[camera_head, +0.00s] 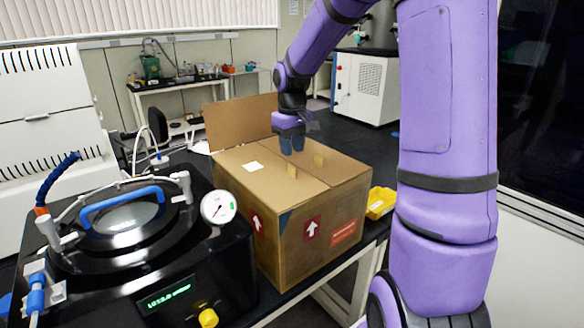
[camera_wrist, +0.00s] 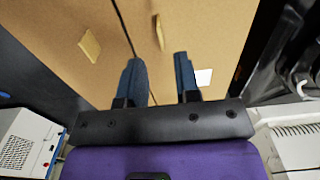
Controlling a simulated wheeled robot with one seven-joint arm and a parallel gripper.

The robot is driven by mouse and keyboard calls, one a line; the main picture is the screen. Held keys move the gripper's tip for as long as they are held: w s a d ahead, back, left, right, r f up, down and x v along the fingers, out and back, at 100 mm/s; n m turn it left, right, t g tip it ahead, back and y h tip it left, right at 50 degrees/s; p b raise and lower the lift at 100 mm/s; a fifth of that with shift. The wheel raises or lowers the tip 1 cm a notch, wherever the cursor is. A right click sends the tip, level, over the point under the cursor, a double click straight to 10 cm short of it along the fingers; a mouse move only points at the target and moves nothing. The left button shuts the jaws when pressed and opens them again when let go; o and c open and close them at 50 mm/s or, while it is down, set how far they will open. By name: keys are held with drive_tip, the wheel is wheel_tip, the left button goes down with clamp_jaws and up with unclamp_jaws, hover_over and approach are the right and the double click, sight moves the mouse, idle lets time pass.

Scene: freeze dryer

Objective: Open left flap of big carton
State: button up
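The big brown carton (camera_head: 315,235) stands on the black bench in the head view. Its left flap (camera_head: 245,185) lies flat on top, with a white label and a small tan tab (camera_head: 292,171). The right flap (camera_head: 335,174) also lies flat, with its own tab (camera_head: 319,161). My gripper (camera_head: 292,145) points down above the far part of the top. In the wrist view its two blue fingers (camera_wrist: 159,62) are apart and empty. The left flap's tab (camera_wrist: 158,32) shows ahead of the gap between them; the right flap's tab (camera_wrist: 90,46) is off to the left.
A raised cardboard flap (camera_head: 240,120) stands at the carton's back. A black freeze dryer (camera_head: 130,250) with a gauge and blue handle is close on the carton's left. A yellow tray (camera_head: 380,202) lies to its right. A white cabinet (camera_head: 367,87) stands behind.

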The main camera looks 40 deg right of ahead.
sight(292, 168)
wheel_tip(292, 168, down, 7)
drive_tip(key=shift+r, duration=0.15)
drive_tip(key=shift+c, duration=0.4)
clamp_jaws()
